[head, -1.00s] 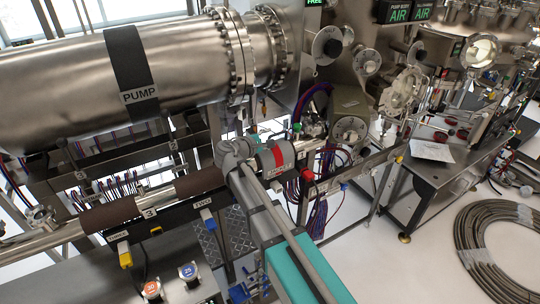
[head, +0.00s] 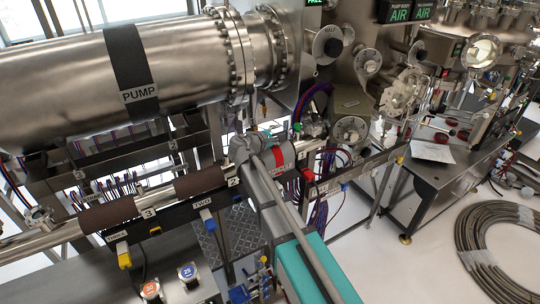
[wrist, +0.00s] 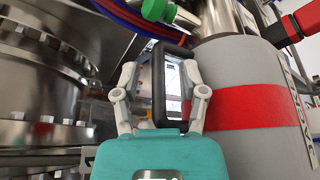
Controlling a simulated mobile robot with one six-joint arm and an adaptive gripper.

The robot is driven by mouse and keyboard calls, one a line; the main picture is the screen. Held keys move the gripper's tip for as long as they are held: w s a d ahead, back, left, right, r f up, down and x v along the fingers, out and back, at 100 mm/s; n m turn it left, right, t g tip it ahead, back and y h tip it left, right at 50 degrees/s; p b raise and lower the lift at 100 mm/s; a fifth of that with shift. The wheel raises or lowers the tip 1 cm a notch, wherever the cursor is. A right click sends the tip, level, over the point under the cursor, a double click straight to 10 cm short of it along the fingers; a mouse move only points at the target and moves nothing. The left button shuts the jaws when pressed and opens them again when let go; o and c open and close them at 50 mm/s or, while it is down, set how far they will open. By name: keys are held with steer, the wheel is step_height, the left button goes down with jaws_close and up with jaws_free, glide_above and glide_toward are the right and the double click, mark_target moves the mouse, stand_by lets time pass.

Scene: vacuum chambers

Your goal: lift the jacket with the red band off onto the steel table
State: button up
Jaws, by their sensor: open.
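The grey jacket with the red band (head: 279,154) sits around the steel pipe, right of the number 2 label, in the head view. In the wrist view the jacket (wrist: 262,70) fills the right side, its red band running across it. A black loop handle (wrist: 158,92) stands beside the jacket, between my fingers. My gripper (wrist: 160,76) is open, with one finger on each side of this handle; I cannot tell whether they touch it. In the head view my arm hides the fingertips. A steel table (head: 463,172) stands at the right.
A big steel pump cylinder (head: 70,85) lies above and behind the pipe. Brown jackets (head: 108,215) cover the pipe to the left. A paper sheet (head: 433,152) lies on the steel table. A coiled hose (head: 475,255) lies on the floor at lower right.

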steer(key=shift+c, duration=0.2)
jaws_close()
steer(key=shift+r, duration=0.2)
stand_by(0.5)
step_height(320, 180, up, 12)
steer(key=p, duration=1.3)
steer(key=s+d+b, duration=0.1)
steer(key=s+d, duration=0.9)
steer(key=s, duration=0.5)
steer(key=shift+f, duration=0.2)
steer(key=shift+r, duration=0.1)
step_height(320, 180, up, 10)
steer(key=p, duration=1)
stand_by(0.5)
